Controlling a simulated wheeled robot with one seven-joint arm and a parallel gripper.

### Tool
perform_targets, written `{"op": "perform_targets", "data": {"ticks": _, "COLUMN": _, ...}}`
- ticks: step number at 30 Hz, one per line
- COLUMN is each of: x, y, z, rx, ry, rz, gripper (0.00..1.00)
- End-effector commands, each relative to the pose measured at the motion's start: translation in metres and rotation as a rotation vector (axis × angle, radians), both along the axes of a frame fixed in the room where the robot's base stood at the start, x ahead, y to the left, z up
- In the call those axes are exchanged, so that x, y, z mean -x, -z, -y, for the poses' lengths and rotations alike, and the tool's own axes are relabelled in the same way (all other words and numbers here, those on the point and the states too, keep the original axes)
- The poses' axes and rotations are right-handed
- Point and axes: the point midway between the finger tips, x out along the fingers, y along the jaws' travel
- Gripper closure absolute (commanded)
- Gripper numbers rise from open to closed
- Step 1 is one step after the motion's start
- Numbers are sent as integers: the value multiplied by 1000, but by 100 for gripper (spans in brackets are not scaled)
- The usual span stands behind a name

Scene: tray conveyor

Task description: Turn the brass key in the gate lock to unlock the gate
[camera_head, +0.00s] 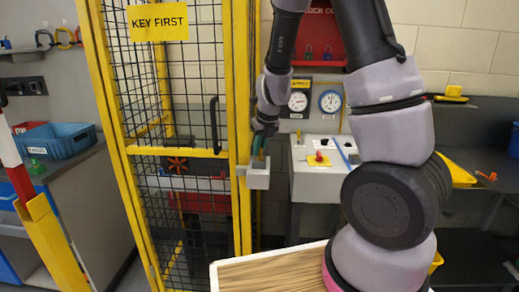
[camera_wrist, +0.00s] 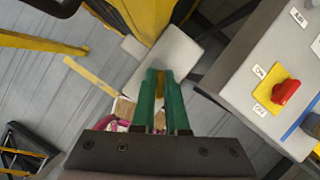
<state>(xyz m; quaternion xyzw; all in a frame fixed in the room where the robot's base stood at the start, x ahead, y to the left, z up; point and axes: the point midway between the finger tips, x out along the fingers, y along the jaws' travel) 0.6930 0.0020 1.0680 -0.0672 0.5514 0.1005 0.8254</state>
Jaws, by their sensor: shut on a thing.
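The gate (camera_head: 178,152) is a yellow frame with black mesh and a "KEY FIRST" sign; it stands upright beside a yellow post (camera_head: 241,80). The grey gate lock box (camera_head: 258,180) is at the gate's right edge, and its grey face shows in the wrist view (camera_wrist: 182,60). My gripper (camera_head: 259,155) is right at the lock box. In the wrist view its green fingers (camera_wrist: 160,78) are shut on a narrow brass-coloured piece, the brass key (camera_wrist: 160,88). The keyhole and the key's tip are hidden, so its turn angle cannot be told.
A grey control box (camera_head: 318,178) with a red switch (camera_wrist: 286,91) on a yellow plate stands to the right of the lock. A wooden-topped surface (camera_head: 270,275) is in front. A blue bin (camera_head: 60,142) sits on the left counter. A black handle (camera_head: 215,125) projects from the gate.

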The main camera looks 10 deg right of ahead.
Motion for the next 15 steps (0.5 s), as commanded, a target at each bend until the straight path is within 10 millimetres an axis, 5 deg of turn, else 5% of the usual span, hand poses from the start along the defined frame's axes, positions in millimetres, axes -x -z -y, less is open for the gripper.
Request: {"op": "perform_targets", "data": {"ticks": 15, "x": 1, "y": 1, "z": -2, "rx": 3, "ry": 113, "rz": -1, "gripper": 100}}
